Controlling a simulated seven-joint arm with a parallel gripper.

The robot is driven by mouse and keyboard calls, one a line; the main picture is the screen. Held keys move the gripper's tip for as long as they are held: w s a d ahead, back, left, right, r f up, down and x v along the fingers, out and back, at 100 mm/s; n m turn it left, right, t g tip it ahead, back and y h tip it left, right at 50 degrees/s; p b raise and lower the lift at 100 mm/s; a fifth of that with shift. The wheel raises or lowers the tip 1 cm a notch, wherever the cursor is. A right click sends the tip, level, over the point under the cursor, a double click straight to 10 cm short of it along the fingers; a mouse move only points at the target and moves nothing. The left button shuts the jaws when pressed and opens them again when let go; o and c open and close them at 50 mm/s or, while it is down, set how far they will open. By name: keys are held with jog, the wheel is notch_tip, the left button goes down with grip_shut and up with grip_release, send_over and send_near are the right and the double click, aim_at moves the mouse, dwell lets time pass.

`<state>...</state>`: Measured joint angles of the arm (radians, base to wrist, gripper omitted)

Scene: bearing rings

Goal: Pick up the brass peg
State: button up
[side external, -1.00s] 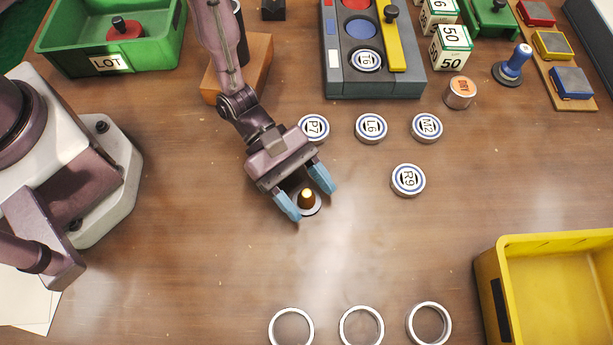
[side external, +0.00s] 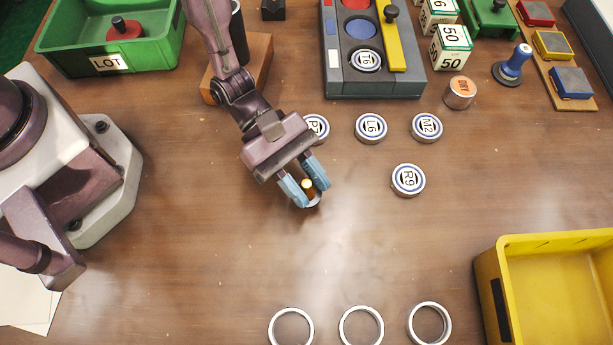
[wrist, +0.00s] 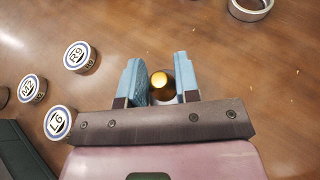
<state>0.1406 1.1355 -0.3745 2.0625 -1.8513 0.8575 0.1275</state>
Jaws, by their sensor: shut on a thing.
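The brass peg (side external: 307,184) stands between the two blue fingers of my gripper (side external: 313,192) in the side view. Part of a pale round base or ring (side external: 315,202) shows at its foot. In the wrist view the peg's bright rounded top (wrist: 160,79) sits between the fingertips of my gripper (wrist: 161,73). The fingers are shut on the peg, one on each side. Its lower part is mostly hidden by the fingers. I cannot tell whether it is clear of the table.
Labelled discs, including R9 (side external: 408,180) and L6 (side external: 371,128), lie right of my gripper. Several open metal rings (side external: 361,326) lie along the front. A yellow bin (side external: 489,290) stands at front right, a grey tray (side external: 374,88) at the back.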

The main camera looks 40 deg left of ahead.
aim_at(307, 184)
notch_tip(307, 184, up, 7)
jog(key=shift+f, duration=0.15)
